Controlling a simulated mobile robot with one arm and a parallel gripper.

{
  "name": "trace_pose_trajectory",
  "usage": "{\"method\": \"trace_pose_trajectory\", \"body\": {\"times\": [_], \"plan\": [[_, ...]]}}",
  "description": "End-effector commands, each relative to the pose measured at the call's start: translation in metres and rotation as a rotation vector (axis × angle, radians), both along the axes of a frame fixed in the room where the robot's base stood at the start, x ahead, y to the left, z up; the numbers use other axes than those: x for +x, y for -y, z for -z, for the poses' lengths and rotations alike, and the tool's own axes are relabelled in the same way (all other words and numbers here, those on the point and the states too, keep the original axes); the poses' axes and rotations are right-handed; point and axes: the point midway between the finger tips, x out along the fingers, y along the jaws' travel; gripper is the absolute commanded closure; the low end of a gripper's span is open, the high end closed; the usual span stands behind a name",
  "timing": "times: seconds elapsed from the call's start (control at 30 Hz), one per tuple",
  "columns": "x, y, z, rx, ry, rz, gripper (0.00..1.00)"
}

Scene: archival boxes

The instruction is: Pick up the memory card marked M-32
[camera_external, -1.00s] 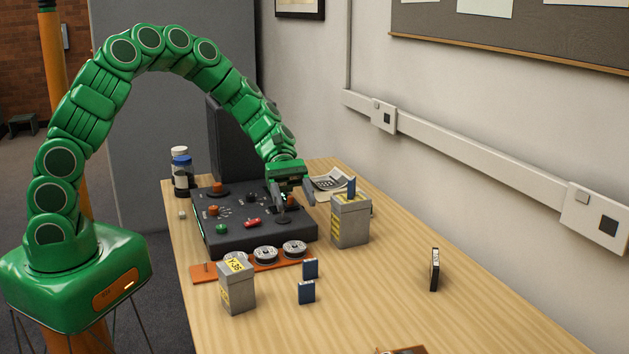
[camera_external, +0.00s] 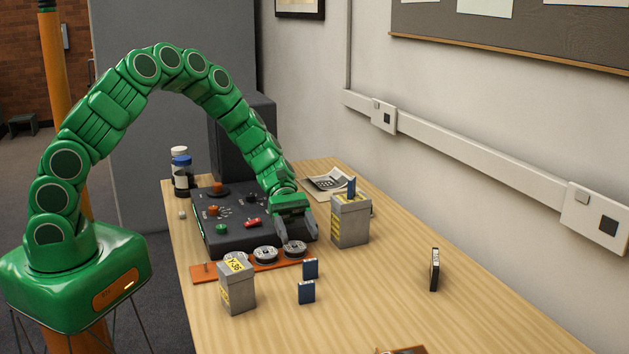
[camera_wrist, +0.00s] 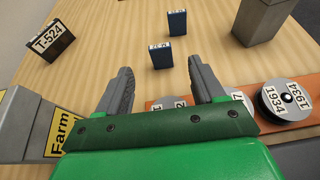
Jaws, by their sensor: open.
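Two small blue cards stand upright on the table. The nearer one in the wrist view (camera_wrist: 161,55) stands ahead of my gripper (camera_wrist: 160,75), between its fingers in the picture but beyond their tips; its small top label looks like M-32 but is hard to read. It also shows in the external view (camera_external: 310,269). The other blue card (camera_wrist: 177,22) stands beyond it, its label unclear, and is at the front in the external view (camera_external: 306,292). My gripper (camera_external: 297,236) is open and empty, near the reels, apart from both cards.
An orange strip (camera_external: 204,273) with several reels lies beside the dark console (camera_external: 235,244). A grey box (camera_external: 350,222) holds another blue card (camera_external: 351,187). A grey Y-36 box (camera_external: 238,290) stands near the cards.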

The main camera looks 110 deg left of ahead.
Motion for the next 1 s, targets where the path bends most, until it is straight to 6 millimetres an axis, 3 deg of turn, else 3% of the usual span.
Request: {"method": "trace_pose_trajectory", "body": {"times": [0.27,0.6,0.9,1.0], "plan": [[0.009,0.009,0.005,0.002,-0.001,0.0,0.32],[0.038,0.04,0.022,0.002,0.001,0.001,0.32],[0.041,0.043,0.025,0.003,0.0,-0.002,0.32],[0.041,0.043,0.025,0.003,0.0,-0.001,0.46]]}}
